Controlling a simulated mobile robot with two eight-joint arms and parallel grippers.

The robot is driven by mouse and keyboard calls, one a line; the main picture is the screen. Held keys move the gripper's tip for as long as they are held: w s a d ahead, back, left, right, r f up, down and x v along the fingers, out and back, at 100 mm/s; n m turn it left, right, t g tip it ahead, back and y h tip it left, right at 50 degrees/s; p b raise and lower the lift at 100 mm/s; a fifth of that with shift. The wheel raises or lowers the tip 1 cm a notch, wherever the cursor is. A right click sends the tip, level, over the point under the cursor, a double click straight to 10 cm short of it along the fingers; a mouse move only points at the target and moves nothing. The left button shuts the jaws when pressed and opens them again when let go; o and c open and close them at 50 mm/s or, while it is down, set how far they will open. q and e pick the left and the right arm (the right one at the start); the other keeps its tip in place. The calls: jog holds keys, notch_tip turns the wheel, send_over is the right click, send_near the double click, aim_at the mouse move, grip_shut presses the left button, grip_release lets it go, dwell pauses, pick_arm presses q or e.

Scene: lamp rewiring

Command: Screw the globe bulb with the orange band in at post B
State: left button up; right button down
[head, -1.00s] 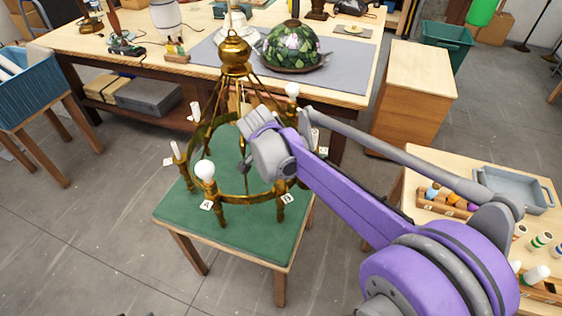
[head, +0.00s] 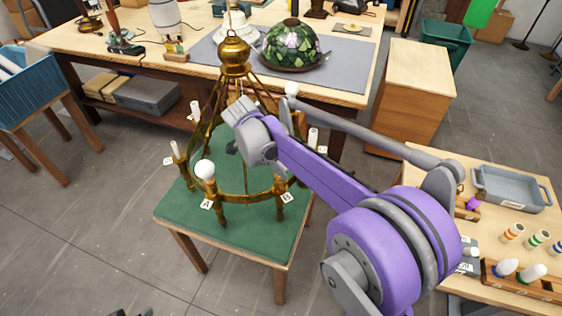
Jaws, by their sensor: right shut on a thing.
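The brass chandelier (head: 235,70) stands on a green-topped table. Post B, with its label (head: 287,197), is at the front right of the ring; post A, with its label (head: 206,204), is at the front left and carries a white globe bulb (head: 205,170). My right gripper (head: 232,147) is over the ring, up and left of post B, among the chandelier's rods. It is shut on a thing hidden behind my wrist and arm. No globe bulb with an orange band shows clearly. Dark tips at the bottom edge seem to be my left gripper (head: 131,312); its jaws cannot be made out.
The chandelier's rods and candle sleeves (head: 177,149) stand close around my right gripper. The right side table holds a grey tray (head: 512,190), colour-banded cylinders (head: 512,232) and a wooden rack (head: 535,285) with bulbs. A stained-glass shade (head: 291,45) sits on the back bench.

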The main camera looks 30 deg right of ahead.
grip_release()
jog(key=shift+r, duration=0.1)
jog(key=v, duration=1.1)
jog(key=s+a+f+n+t+y, duration=0.2)
jog(key=s+f+n, duration=0.5)
jog(key=n, duration=0.5)
jog(key=s+a+f+n+t+y, duration=0.3)
jog(key=s+f+n, duration=0.4)
jog(key=s+n, duration=0.4)
jog(key=shift+s+a+n+t+p, duration=0.3)
jog(key=shift+s+a+n+t, duration=0.1)
jog(key=shift+s+a+t, duration=0.2)
